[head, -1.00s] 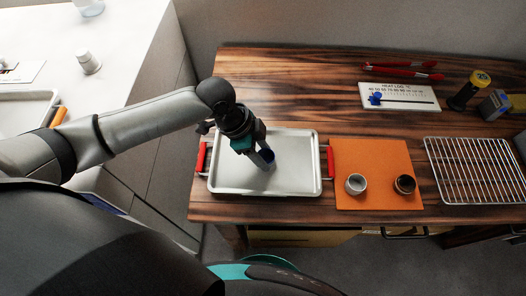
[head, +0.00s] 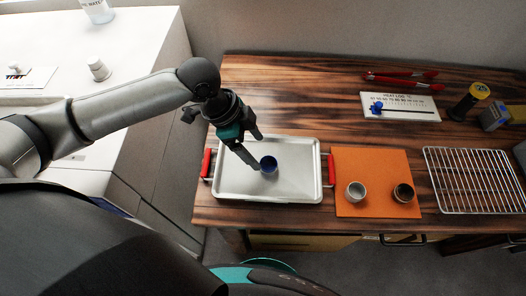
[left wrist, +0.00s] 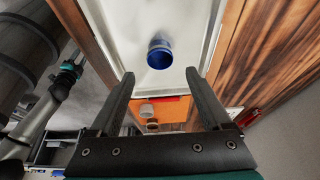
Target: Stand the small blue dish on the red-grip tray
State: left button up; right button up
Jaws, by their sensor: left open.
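The small blue dish (head: 268,164) stands upright on the red-grip tray (head: 225,188), near the middle of its surface. In the left wrist view the dish (left wrist: 159,55) is beyond the fingertips, with the white tray (left wrist: 118,22) around it. My left gripper (head: 256,151) is open and empty above the tray, up and to the left of the dish. Its two fingers in the left wrist view (left wrist: 160,82) are spread wide with nothing between them, apart from the dish.
An orange mat (head: 375,206) right of the tray holds a pale dish (head: 356,192) and a dark dish (head: 403,193). A wire rack (head: 480,180) lies farther right. Red-handled tongs (head: 400,80) and a white card (head: 400,107) lie behind. The wood behind the tray is clear.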

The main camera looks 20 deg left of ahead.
pick_arm(q)
jog(key=p+v, duration=0.1)
jog(key=v, duration=0.4)
jog(key=shift+d, duration=0.1)
dwell(0.4)
